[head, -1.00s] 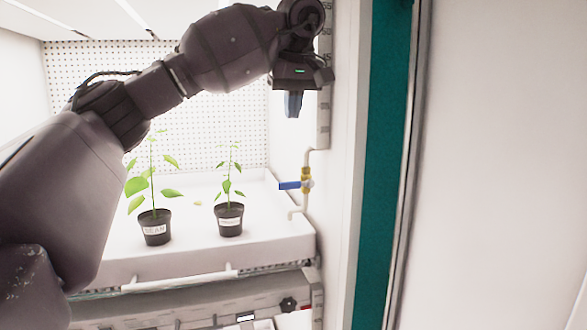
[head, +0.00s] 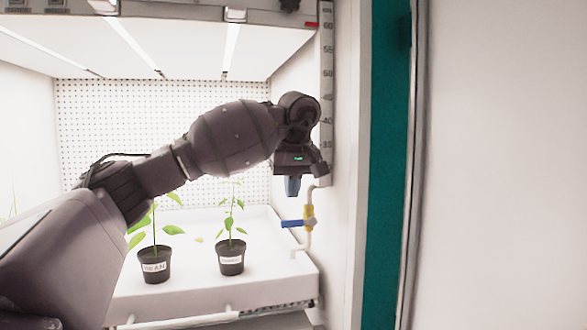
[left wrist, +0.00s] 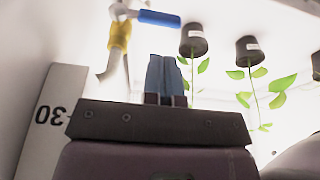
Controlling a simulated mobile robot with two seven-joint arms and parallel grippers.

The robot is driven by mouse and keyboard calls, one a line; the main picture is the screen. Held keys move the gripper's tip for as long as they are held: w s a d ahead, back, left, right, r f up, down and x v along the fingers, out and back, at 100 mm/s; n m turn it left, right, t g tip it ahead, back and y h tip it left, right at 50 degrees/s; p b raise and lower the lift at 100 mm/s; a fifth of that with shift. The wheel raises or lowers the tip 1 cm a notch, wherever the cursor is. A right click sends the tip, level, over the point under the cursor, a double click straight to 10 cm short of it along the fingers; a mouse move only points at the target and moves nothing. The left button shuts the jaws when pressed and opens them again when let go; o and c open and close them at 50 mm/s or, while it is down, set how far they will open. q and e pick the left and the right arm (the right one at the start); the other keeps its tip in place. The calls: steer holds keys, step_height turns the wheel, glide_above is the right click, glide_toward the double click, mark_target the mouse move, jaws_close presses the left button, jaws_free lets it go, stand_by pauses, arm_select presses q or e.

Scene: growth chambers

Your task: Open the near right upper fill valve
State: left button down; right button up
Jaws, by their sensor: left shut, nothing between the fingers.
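The fill valve has a blue lever handle (head: 297,224) and a yellow body (head: 309,216) on a white pipe (head: 306,240) at the right wall of the chamber. The handle lies roughly level, pointing left, across the pipe. In the left wrist view the blue handle (left wrist: 160,18) and yellow body (left wrist: 120,35) show at the top, beyond the fingers. My left gripper (head: 292,186) points down just above the handle, apart from it. Its blue fingers (left wrist: 165,75) are shut and empty. My right gripper is not in view.
Two potted plants stand in the white tray (head: 200,296): one pot (head: 154,268) at left, one pot (head: 231,261) nearer the valve. A ruler strip (head: 327,95) runs up the right post. A teal door edge (head: 387,180) stands to the right.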

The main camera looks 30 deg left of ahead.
mark_target(291, 220)
arm_select(q)
step_height(291, 220, down, 4)
steer(key=shift+a+r, duration=0.1)
steer(key=shift+r, duration=0.1)
steer(key=shift+f, duration=0.55)
steer(key=shift+w+f, duration=0.1)
